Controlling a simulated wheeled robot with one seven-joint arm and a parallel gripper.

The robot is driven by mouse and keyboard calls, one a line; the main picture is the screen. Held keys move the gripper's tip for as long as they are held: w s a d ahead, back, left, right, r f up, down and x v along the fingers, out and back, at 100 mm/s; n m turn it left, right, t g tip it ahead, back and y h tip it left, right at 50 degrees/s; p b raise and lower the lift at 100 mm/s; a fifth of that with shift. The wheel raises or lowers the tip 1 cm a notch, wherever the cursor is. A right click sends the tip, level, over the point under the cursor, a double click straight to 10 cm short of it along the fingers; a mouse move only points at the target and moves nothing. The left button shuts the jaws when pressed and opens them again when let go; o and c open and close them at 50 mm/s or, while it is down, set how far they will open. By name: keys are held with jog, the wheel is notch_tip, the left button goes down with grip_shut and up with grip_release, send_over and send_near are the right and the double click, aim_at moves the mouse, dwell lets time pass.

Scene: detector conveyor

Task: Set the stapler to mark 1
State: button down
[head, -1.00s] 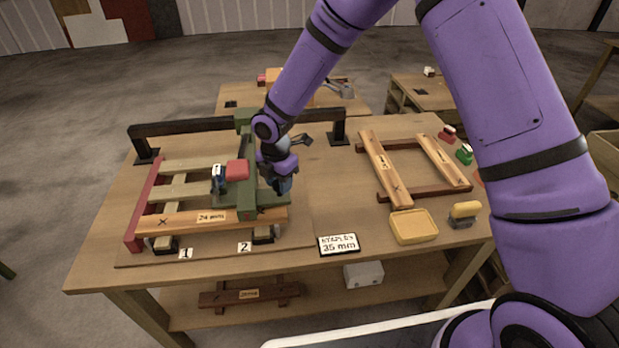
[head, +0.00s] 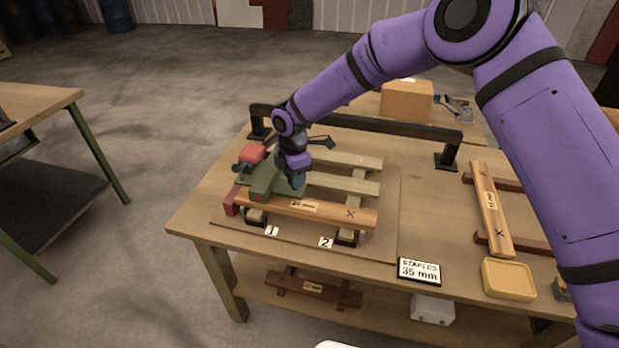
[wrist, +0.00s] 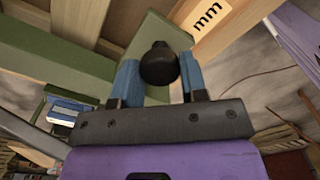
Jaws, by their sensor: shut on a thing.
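The stapler, a green carriage (head: 265,183) with a red block (head: 252,153), stands at the left end of the pallet frame in the head view. Its front end is over the front plank (head: 330,212), above label 1 (head: 272,231). Label 2 (head: 326,242) lies further right, below a bare X on the plank. My gripper (head: 297,182) is at the carriage's right side. In the wrist view my blue fingers (wrist: 160,78) are shut on a round black knob (wrist: 158,62), with green carriage parts beyond. The plank's left X is not visible.
A black rail (head: 375,124) on posts spans behind the frame. A "STAPLES 35 mm" sign (head: 419,271) and a yellow tray (head: 508,280) are at the front right. Another wooden frame (head: 490,205) lies at right. Bare tabletop (head: 430,195) lies between the frames.

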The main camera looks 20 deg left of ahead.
jog(key=shift+a, duration=0.45)
jog(key=c, duration=0.7)
grip_release()
jog(key=shift+o, duration=0.2)
notch_tip(320, 180, up, 11)
